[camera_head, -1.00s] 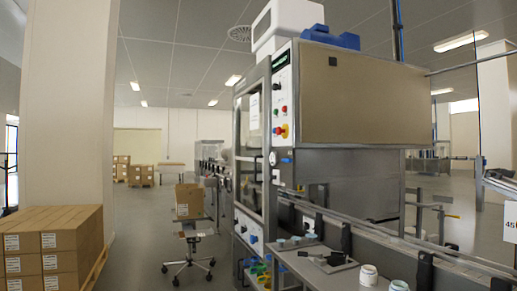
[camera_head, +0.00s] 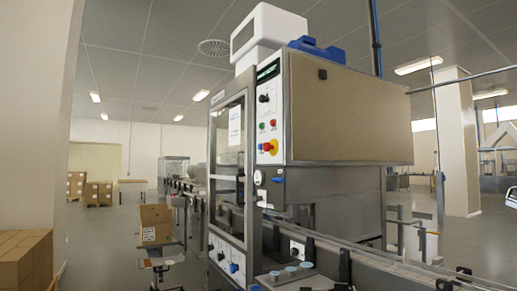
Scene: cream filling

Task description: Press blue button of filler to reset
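The filler machine (camera_head: 345,110) stands right of centre, a tall cabinet with a glazed door on its left face. Its narrow white control panel (camera_head: 268,120) carries a black knob, small green and red buttons and a red-and-yellow emergency stop (camera_head: 270,146). A small blue part (camera_head: 278,180) sticks out below this panel; I cannot tell whether it is a button. A lower white panel (camera_head: 228,258) on the cabinet has blue round controls (camera_head: 233,267).
A conveyor (camera_head: 350,252) runs along the machine's front, with a grey side table (camera_head: 290,278) at the bottom edge. Cardboard boxes (camera_head: 24,258) are stacked at lower left by a pillar. A stool with an open box (camera_head: 156,225) stands left of the machine. Floor between is clear.

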